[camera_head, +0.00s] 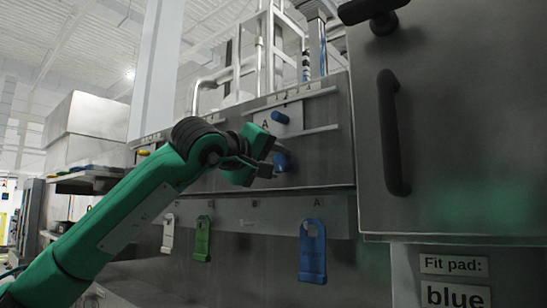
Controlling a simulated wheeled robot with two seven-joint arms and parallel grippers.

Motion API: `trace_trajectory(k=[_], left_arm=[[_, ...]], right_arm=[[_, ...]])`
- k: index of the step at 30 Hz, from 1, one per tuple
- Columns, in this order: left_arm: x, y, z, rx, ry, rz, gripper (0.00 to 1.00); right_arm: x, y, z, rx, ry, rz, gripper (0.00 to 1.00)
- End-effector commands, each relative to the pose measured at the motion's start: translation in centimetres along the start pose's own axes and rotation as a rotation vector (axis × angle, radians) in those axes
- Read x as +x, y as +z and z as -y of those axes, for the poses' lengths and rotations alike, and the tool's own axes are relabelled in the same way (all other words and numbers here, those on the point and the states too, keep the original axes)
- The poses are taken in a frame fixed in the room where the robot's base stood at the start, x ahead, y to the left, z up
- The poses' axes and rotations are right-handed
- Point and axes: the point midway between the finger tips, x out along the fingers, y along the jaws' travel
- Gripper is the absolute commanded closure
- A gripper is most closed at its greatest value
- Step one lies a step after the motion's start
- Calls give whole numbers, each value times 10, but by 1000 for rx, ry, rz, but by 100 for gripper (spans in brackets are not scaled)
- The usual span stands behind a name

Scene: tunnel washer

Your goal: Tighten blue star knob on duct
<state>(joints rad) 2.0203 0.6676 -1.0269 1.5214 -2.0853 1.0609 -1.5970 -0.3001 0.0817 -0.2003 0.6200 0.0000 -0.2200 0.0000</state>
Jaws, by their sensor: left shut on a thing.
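My left gripper (268,166) reaches in from the left on a green arm and is up against the front of the steel machine. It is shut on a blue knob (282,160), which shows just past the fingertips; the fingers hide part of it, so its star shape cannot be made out. Another blue, cylinder-like piece (280,117) sits a little above, beside a plate marked "A" (266,125). My right gripper is not in view.
A green tag (202,239), a pale tag (168,233) and a blue tag (313,252) hang below on the machine's front. A steel door with a black handle (393,133) stands close on the right, above a "Fit pad: blue" label (455,295).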

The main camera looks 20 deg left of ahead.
Motion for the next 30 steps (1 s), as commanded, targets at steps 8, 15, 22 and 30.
trace_trajectory(k=[8,15,22,30], left_arm=[[0,-1,-1,173,0,-2,80],[0,-1,-1,250,0,-2,80],[0,-1,0,272,0,-3,80],[0,-1,0,272,0,-3,80]], right_arm=[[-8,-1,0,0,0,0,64],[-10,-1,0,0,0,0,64],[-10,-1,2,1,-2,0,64],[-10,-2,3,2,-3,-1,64]])
